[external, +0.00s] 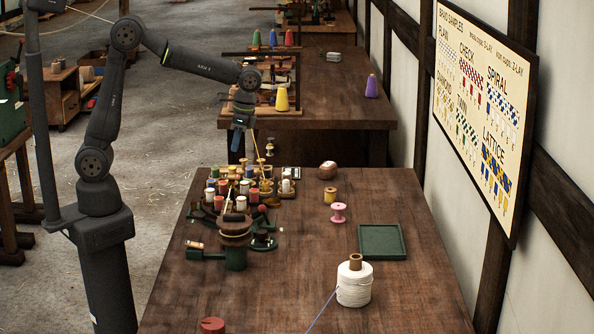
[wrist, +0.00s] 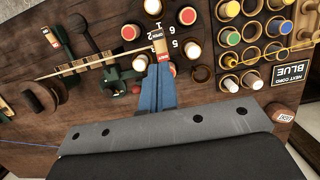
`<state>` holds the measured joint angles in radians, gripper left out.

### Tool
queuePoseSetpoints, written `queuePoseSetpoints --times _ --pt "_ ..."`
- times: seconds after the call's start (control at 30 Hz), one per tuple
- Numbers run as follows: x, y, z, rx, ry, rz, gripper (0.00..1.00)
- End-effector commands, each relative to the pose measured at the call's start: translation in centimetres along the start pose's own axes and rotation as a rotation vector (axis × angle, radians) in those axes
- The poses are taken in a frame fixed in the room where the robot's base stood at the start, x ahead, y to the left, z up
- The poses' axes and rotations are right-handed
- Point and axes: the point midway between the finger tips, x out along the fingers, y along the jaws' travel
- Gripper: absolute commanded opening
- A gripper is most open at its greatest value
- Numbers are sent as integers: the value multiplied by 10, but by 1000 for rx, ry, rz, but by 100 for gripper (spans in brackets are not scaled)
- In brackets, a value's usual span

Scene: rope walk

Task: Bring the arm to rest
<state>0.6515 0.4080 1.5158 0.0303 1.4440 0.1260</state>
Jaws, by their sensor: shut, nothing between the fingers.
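My dark arm stands at the left in the external view, and its wrist reaches out over the far end of the workbench (external: 300,275). My gripper (external: 238,145) points down above and behind the group of bobbins and is apart from the bench top. In the wrist view my gripper's blue fingers (wrist: 157,72) are shut together, with nothing held between them. A small orange-and-white tag marked OPEN (wrist: 159,45) appears just past the fingertips. I cannot tell whether they touch it.
Several coloured bobbins (external: 245,188) crowd the bench's far left, beside a green-based braiding device (external: 236,258). A pink spool (external: 339,213), an empty green tray (external: 383,242) and a white cord spool (external: 354,286) stand to the right. A sign reads NEXT CORD BLUE (wrist: 290,75). The bench's front middle is clear.

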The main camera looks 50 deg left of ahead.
Motion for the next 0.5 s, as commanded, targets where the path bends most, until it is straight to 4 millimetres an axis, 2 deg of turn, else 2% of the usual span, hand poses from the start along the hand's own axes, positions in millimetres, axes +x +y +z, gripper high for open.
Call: queuePoseSetpoints --times 0.2,0.5 --pt "-20 0 0 0 1 0 0" --pt "-23 0 0 0 1 0 0"
